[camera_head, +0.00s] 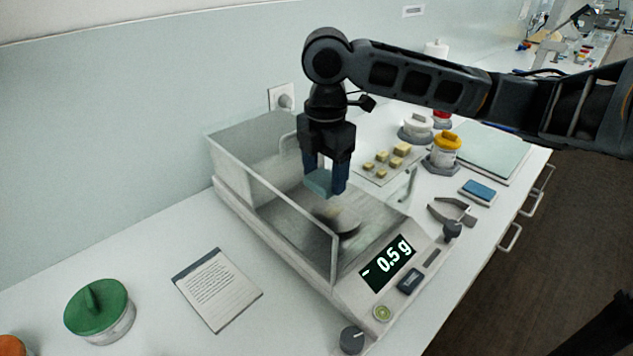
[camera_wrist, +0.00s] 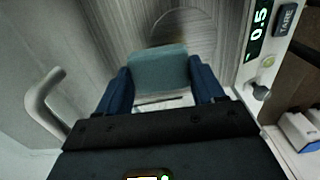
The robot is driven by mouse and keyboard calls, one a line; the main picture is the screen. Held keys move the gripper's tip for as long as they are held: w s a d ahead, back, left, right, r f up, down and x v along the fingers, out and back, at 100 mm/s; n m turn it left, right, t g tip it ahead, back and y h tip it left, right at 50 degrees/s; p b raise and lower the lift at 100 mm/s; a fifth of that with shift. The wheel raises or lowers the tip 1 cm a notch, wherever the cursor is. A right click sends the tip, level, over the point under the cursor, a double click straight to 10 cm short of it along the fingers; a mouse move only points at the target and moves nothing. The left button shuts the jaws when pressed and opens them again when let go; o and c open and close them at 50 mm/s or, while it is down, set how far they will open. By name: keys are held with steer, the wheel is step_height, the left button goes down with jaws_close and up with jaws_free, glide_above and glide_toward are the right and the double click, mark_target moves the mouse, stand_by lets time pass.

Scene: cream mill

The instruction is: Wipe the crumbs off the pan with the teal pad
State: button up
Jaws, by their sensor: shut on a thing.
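My gripper (camera_head: 325,184) is shut on the teal pad (camera_head: 318,182) and holds it above the pan, inside the open-topped glass shield of the balance. The wrist view shows the pad (camera_wrist: 158,68) between the two blue fingers. The round metal pan (camera_head: 345,220) lies below and slightly right of the pad in the head view, and the pad looks apart from it. In the wrist view the pan (camera_wrist: 183,32) shows faintly beyond the pad. I cannot make out crumbs on the pan. The balance display (camera_head: 388,262) reads -0.5 g.
Glass walls (camera_head: 290,215) stand close around my gripper. A tray of yellowish cubes (camera_head: 388,163), a yellow-lidded jar (camera_head: 444,150), a blue pad or box (camera_head: 478,191) and tongs (camera_head: 450,211) lie to the right. A note card (camera_head: 217,289) and a green-lidded jar (camera_head: 99,312) stand left.

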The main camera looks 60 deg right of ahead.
mark_target(325, 177)
steer(key=shift+r, duration=1.75)
